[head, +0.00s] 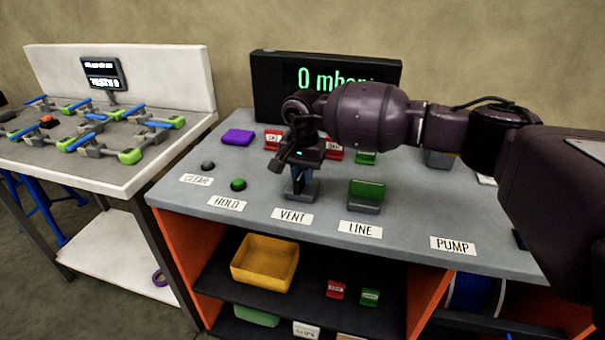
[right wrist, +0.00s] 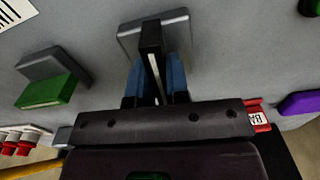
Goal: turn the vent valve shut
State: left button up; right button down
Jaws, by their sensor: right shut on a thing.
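The vent valve (head: 301,195) stands behind the VENT label (head: 292,216) on the grey bench top. Its grey base (right wrist: 185,30) shows in the right wrist view, with a dark upright handle (right wrist: 150,40) in front of it. My right gripper (head: 299,180) comes down over the valve from above. Its blue fingers (right wrist: 156,75) are shut on the handle, one on each side. In the head view the gripper hides most of the handle, so its exact angle is hard to tell. My left gripper is out of view.
The green line valve (head: 367,194) stands just right of the vent valve. A black display (head: 275,85) behind reads 0, its unit partly hidden by my right arm. Green (head: 238,184) and dark (head: 208,165) buttons and a purple block (head: 238,137) lie left. Red tags stand behind the gripper.

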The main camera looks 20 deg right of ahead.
jog(key=m+p, duration=0.1)
jog(key=m, duration=0.3)
jog(key=shift+r, duration=0.1)
jog(key=m+p, duration=0.1)
jog(key=m, duration=0.2)
jog(key=shift+m, duration=0.4)
jog(key=m+p, duration=0.1)
jog(key=m, duration=0.2)
jog(key=shift+m, duration=0.3)
jog(key=shift+m+p, duration=0.4)
jog(key=shift+m, duration=0.5)
jog(key=m+p, duration=0.1)
jog(key=m, duration=0.1)
jog(key=shift+m, duration=1)
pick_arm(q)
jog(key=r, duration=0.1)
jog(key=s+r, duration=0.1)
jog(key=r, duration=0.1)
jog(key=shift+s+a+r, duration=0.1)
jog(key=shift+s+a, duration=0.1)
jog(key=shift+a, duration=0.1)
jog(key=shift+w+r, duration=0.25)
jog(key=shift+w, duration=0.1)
